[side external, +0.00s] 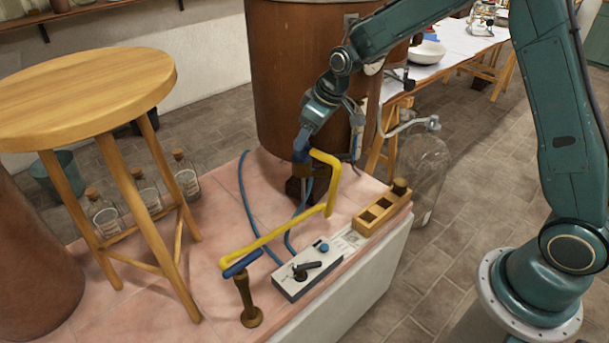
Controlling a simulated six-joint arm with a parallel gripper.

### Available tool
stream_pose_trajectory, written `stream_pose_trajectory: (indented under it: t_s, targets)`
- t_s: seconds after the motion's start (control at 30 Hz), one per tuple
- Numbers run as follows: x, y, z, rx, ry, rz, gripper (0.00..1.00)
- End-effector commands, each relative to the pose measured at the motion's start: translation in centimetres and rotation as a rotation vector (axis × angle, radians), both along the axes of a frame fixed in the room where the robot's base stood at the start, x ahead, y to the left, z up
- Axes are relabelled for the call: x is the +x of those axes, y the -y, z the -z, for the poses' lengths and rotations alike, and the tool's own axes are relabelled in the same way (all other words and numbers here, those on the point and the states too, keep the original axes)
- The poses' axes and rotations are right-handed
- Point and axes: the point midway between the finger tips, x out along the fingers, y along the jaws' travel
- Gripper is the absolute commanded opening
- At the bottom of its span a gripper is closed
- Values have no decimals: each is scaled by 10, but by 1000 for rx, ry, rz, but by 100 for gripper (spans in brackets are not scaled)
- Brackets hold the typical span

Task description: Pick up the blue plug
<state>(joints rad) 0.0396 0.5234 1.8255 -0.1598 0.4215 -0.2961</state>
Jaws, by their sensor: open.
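Several blue parts are in view, and I cannot tell for sure which is the blue plug. One blue piece (301,146) is upright just below my gripper (327,138), near the upper end of a bent yellow rod (290,229). A blue cylinder (241,264) lies across the top of a short brown stand (247,302) at the rod's lower end. My gripper points down and is open. Whether the upper blue piece is between its fingers or beside them is unclear.
A white control box (292,284) with a black lever and blue knob (323,247) sits at the pink slab's front edge. Blue cables (249,210) run behind it. A slotted wooden block (369,221) is right. A copper vessel (283,70) stands close behind; a wooden stool (85,85) is left.

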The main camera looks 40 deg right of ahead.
Motion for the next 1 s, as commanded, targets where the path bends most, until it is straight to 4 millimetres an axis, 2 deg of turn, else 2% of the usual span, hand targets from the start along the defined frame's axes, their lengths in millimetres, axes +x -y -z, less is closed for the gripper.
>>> stream_pose_trajectory:
  t_s: [0.2,0.4,1.0]
  targets:
    - [7,-6,23,-1,-4,0,59]
    - [14,-8,38,0,-2,0,59]
    - [15,-8,41,1,-1,1,57]
